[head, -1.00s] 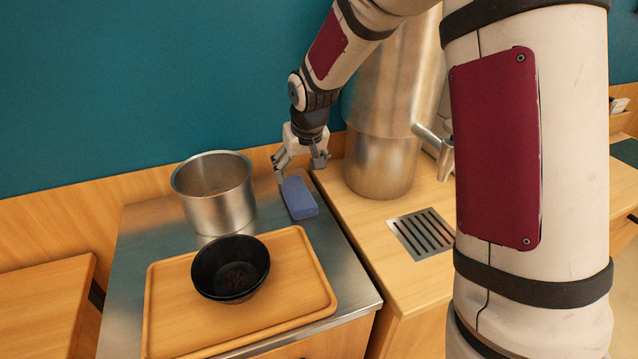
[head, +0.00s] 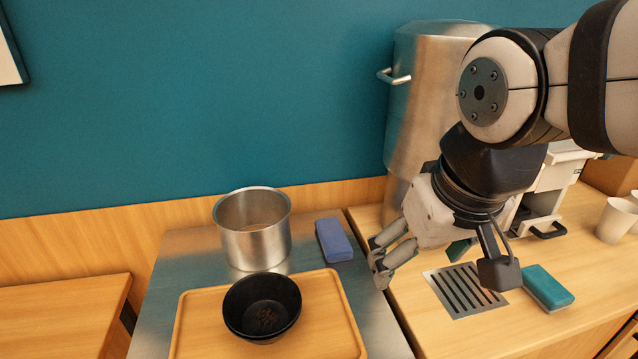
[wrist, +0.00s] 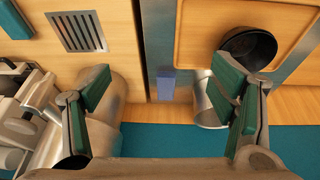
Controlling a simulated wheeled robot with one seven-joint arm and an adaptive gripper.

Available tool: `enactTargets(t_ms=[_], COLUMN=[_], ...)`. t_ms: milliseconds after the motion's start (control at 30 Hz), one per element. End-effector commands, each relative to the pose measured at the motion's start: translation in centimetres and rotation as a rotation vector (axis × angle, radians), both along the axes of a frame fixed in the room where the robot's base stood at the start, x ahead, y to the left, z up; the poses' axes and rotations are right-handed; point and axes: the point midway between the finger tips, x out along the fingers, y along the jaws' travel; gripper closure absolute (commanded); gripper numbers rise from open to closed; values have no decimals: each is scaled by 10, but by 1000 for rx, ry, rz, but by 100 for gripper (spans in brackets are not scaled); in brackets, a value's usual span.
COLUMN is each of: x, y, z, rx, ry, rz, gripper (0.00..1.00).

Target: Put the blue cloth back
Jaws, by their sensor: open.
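The blue cloth (head: 333,240), a folded blue block, lies on the steel counter, right of the steel pot and behind the wooden tray. It also shows in the wrist view (wrist: 166,84), between my open fingers and apart from them. My gripper (head: 436,268) is open and empty, raised above the counter to the right of the cloth and in front of the steel urn. Its two fingers with green pads stand wide apart in the wrist view (wrist: 162,100).
A steel pot (head: 252,245) stands left of the cloth. A wooden tray (head: 190,325) holds a black bowl (head: 245,318) with dark bits inside. To the right are a drain grate (head: 462,297), a teal sponge-like block (head: 547,287), a tall steel urn (head: 410,110) and white cups (head: 615,218).

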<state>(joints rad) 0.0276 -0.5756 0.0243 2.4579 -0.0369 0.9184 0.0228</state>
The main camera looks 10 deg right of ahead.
Motion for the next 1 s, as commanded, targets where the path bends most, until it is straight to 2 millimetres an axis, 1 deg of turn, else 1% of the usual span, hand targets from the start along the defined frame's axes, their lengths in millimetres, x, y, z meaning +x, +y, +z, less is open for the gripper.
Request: enactTargets(t_ms=[33, 100, 200, 267, 367, 567, 667, 800, 1000], x=[-16, -33, -48, -53, -56, -56, -56, -57, -57], y=[1, 2, 4, 4, 5, 5, 5, 4, 4], z=[-1, -3, -6, -7, -8, -8, -3, 11, 11], rx=[9, 21, 33, 36, 39, 38, 37, 34, 34], ry=[-5, -1, 3, 4, 7, 7, 0, -23, -25], rz=[4, 6, 12, 14, 16, 15, 15, 16, 17], gripper=[22, 22, 22, 22, 22, 22, 22, 22, 22])
